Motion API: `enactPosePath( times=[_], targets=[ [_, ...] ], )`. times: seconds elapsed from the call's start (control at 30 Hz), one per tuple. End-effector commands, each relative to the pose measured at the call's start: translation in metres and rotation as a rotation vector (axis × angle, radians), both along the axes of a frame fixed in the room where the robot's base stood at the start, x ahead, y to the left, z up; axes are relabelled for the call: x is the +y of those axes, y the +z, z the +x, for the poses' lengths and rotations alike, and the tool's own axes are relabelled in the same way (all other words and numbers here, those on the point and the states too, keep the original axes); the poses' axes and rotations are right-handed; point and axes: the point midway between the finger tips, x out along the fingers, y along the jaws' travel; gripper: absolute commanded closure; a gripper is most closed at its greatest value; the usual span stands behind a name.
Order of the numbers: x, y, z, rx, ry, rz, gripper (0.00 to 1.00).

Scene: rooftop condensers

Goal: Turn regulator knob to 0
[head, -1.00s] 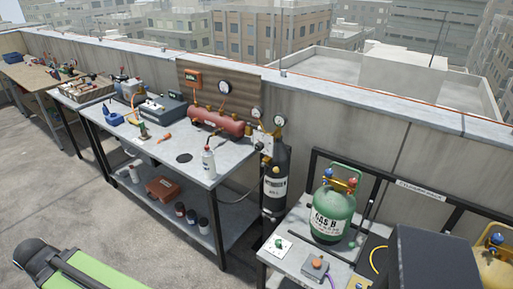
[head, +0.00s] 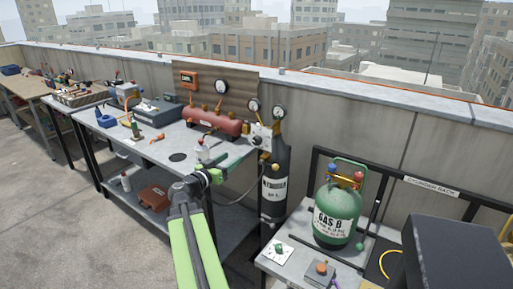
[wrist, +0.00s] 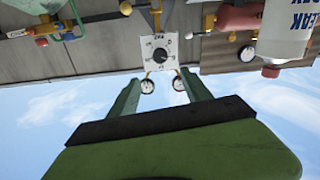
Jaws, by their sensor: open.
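The regulator is a pale square plate (head: 262,137) by the top of a dark cylinder (head: 274,185), with two round gauges (head: 253,105) above it. In the wrist view, which is upside down, the regulator knob (wrist: 160,55) is a small black round knob in the middle of the plate, with marks around it. Its setting is too small to read. My gripper (wrist: 158,77) is open and empty. Its two green fingers point toward the plate, apart from it, with the gauges seen between them. In the head view my gripper (head: 240,157) is left of the regulator.
A white bottle (head: 201,151) stands on the workbench close to my arm; it is also near in the wrist view (wrist: 285,36). A red tank (head: 212,122) lies behind. A green GAS B cylinder (head: 334,215) stands on the right table.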

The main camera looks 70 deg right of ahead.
Motion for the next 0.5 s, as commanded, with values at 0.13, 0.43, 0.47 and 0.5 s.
enactPosePath(
  times=[0.13, 0.43, 0.47, 0.5],
  targets=[
    [-0.016, 0.001, -0.003, 0.001, -0.004, 0.002, 0.43],
    [-0.088, 0.000, -0.022, 0.001, -0.005, 0.004, 0.43],
    [-0.096, 0.000, -0.023, 0.001, -0.004, 0.004, 0.43],
    [-0.106, 0.000, -0.026, 0.001, -0.005, 0.004, 0.43]
  ],
)
